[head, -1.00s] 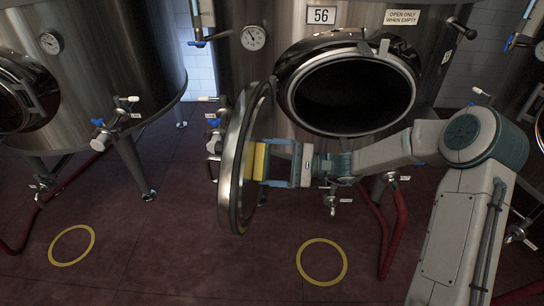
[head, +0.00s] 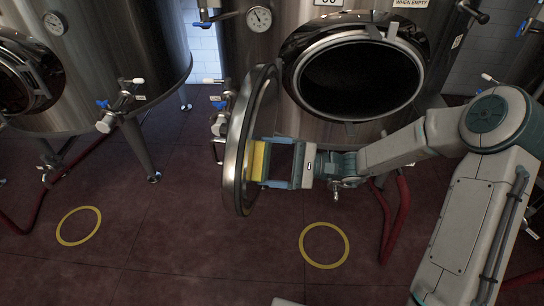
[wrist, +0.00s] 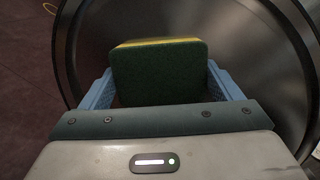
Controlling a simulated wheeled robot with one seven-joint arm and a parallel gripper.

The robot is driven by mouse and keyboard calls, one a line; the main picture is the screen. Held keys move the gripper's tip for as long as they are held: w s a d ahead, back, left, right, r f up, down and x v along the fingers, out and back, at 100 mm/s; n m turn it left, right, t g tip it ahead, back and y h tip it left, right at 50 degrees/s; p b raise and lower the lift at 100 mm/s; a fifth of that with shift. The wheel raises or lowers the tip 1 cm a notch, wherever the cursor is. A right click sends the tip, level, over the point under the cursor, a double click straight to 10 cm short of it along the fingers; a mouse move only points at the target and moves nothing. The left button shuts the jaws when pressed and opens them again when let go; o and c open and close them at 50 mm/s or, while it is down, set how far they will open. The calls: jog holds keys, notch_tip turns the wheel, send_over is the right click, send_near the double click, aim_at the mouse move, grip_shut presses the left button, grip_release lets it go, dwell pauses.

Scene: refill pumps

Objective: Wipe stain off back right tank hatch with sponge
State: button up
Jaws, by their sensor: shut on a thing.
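The open hatch door (head: 236,150) of the middle tank (head: 240,75) hangs edge-on to the left of its round opening. Its inner face (wrist: 255,40) fills much of the wrist view. My gripper (head: 270,164) is shut on a yellow sponge (head: 259,160) with a dark green side (wrist: 158,75). In the wrist view, the blue fingers of my gripper (wrist: 160,88) flank the sponge. The sponge is at the inner face of the door, a little below its middle; I cannot tell whether it touches. I see no stain; the sponge and the steep angle hide part of the face.
The dark hatch opening (head: 360,82) is right of the door, above my gripper. Another tank (head: 120,50) stands at left. Valves (head: 120,105), a red hose (head: 397,220) and tank legs are low down. The red floor with yellow rings (head: 324,245) is clear in front.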

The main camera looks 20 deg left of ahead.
jog(key=shift+s+r+p+v, duration=0.15)
jog(key=shift+p+v, duration=0.1)
jog(key=shift+v, duration=1.2)
jog(key=shift+s+r+p+v, duration=0.15)
jog(key=shift+p+v, duration=0.1)
jog(key=shift+v, duration=1.25)
jog(key=shift+d, duration=0.15)
jog(key=shift+v, duration=1.45)
jog(key=shift+s+d+r, duration=0.1)
jog(key=shift+s+r, duration=0.05)
jog(key=shift+r, duration=0.05)
